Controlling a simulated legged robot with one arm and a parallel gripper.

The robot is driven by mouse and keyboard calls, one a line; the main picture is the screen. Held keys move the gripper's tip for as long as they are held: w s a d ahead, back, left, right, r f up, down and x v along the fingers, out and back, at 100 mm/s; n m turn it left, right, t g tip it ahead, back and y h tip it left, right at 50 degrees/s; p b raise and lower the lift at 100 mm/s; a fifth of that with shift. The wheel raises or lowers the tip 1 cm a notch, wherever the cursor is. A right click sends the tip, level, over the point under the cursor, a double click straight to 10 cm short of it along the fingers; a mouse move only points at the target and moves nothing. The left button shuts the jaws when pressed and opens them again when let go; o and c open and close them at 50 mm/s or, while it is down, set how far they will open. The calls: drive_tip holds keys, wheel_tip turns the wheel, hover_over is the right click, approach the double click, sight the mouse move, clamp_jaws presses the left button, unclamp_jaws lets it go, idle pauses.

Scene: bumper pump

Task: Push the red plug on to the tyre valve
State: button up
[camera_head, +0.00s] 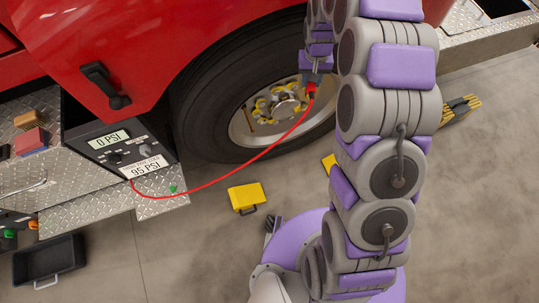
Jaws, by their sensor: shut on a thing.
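My gripper (312,80) is at the right side of the wheel hub and is shut on the red plug (311,88). A thin red hose (235,175) runs from the plug down and left to the step below the pump panel. The black tyre (215,95) surrounds a pale rim with a hub and yellow parts (272,103). The tyre valve cannot be made out; my gripper and arm cover that side of the wheel. I cannot tell whether the plug touches the valve. The pump panel (122,145) reads 0 PSI above a 95 PSI label.
A yellow case (246,197) lies on the floor below the wheel, with another yellow piece (329,163) beside my arm. A black tray (48,270) is at lower left. Metal tread plate (75,215) edges the truck.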

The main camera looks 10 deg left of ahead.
drive_tip(key=s+a+f+n, duration=0.1)
drive_tip(key=s+a+f, duration=0.4)
drive_tip(key=f, duration=0.4)
drive_tip(key=s+a+f+n, duration=0.2)
drive_tip(key=s+a+f, duration=0.1)
drive_tip(key=s+f, duration=0.5)
drive_tip(key=s+a+f+n, duration=0.1)
drive_tip(key=s+a+f, duration=0.4)
drive_tip(key=f, duration=0.5)
drive_tip(key=w+a, duration=0.1)
drive_tip(key=w+a+b, duration=0.1)
drive_tip(key=w, duration=0.1)
drive_tip(key=w+b, duration=0.1)
drive_tip(key=shift+w+a+f, duration=0.25)
drive_tip(key=shift+w+a, duration=0.15)
drive_tip(key=shift+d, duration=0.15)
drive_tip(key=shift+w+a, duration=0.1)
drive_tip(key=shift+a, duration=0.2)
drive_tip(key=shift+w+d+r, duration=0.1)
drive_tip(key=shift+r, duration=0.05)
drive_tip(key=shift+w+a, duration=0.2)
drive_tip(key=shift+w, duration=0.1)
idle(0.5)
